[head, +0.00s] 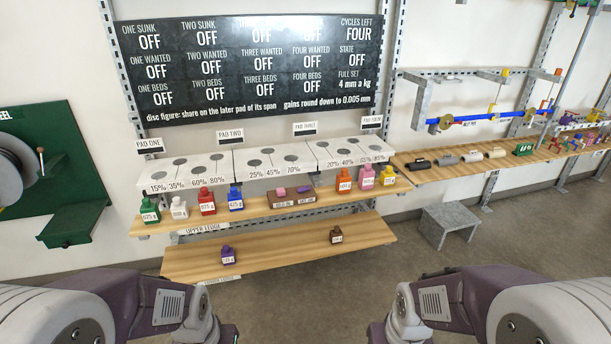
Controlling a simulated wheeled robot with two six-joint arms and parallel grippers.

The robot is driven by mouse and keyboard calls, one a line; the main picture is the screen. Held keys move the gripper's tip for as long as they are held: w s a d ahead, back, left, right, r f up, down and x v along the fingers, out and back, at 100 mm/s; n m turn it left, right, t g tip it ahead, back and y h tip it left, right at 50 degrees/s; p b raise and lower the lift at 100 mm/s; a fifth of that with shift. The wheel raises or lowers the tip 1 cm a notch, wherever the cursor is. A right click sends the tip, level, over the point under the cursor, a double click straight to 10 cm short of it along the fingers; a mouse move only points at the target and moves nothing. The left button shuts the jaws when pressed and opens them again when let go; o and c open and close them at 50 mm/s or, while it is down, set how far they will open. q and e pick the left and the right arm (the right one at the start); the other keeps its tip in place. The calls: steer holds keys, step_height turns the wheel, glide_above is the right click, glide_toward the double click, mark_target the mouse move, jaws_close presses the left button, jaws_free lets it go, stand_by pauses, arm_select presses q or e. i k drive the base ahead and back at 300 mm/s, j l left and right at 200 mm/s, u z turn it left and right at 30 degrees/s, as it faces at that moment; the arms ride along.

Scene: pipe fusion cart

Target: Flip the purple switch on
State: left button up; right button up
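I cannot make out a purple switch in the head view. Purple things that show are a labelled purple weight (228,255) on the lower ledge, a small purple piece (304,190) on the upper ledge, and tiny purple items (569,143) at the far right, too small to identify. My two arms reach in at the bottom left and bottom right corners, well short of the ledges. Their fingertips are not visible.
A dark display board (250,65) hangs above white pads (270,160) and the upper ledge (300,205), which holds several coloured weights. A lower ledge (280,250) is mostly bare. A grey step stool (448,218) stands right. A green reel panel (60,165) is left. Floor between is clear.

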mark_target(304, 188)
steer(key=i+j+u, duration=0.1)
steer(key=i+j, duration=0.15)
steer(key=i, duration=0.35)
steer(key=i+j+u, duration=0.1)
steer(key=i+j, duration=0.15)
steer(key=i, duration=0.4)
steer(key=i+j+u, duration=0.1)
steer(key=i, duration=0.5)
